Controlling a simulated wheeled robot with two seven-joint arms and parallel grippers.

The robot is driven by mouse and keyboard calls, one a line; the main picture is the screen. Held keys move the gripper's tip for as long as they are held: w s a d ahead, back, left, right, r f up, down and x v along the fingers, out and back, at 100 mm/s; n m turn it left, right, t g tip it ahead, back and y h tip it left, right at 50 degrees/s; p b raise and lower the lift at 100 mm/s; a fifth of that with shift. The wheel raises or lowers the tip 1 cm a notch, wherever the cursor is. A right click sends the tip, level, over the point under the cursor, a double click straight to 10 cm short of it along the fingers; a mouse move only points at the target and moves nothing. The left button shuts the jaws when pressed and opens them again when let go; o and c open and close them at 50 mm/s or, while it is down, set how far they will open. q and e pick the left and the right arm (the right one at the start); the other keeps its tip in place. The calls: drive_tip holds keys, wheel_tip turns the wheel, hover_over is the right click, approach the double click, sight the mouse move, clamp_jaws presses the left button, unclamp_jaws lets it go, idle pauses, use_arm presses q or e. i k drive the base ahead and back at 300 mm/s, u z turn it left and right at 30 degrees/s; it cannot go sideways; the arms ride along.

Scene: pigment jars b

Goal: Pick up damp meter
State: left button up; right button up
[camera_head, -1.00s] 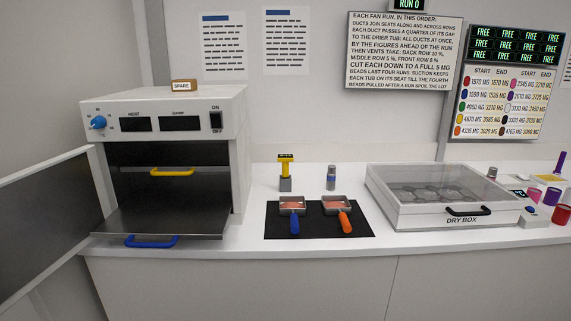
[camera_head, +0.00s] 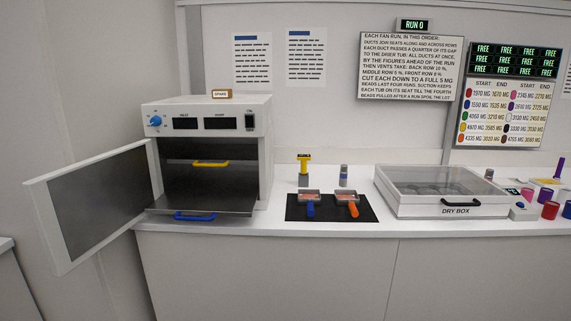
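A yellow T-shaped hand tool with a dark face (camera_head: 304,160), which looks like the damp meter, stands upright in a small grey block (camera_head: 304,180) on the white counter. It is behind a black mat (camera_head: 329,213), between the oven and the dry box. No label on it can be read. Neither of my grippers is in view.
An oven (camera_head: 262,160) stands left, its door (camera_head: 98,205) swung open and a blue-handled tray (camera_head: 195,216) jutting out. Two small pans with blue (camera_head: 310,209) and orange (camera_head: 352,209) handles lie on the mat. The dry box (camera_head: 425,207) is right.

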sight(303, 162)
drive_tip(key=u, duration=0.6)
drive_tip(key=i, duration=0.85)
drive_tip(key=u, duration=0.35)
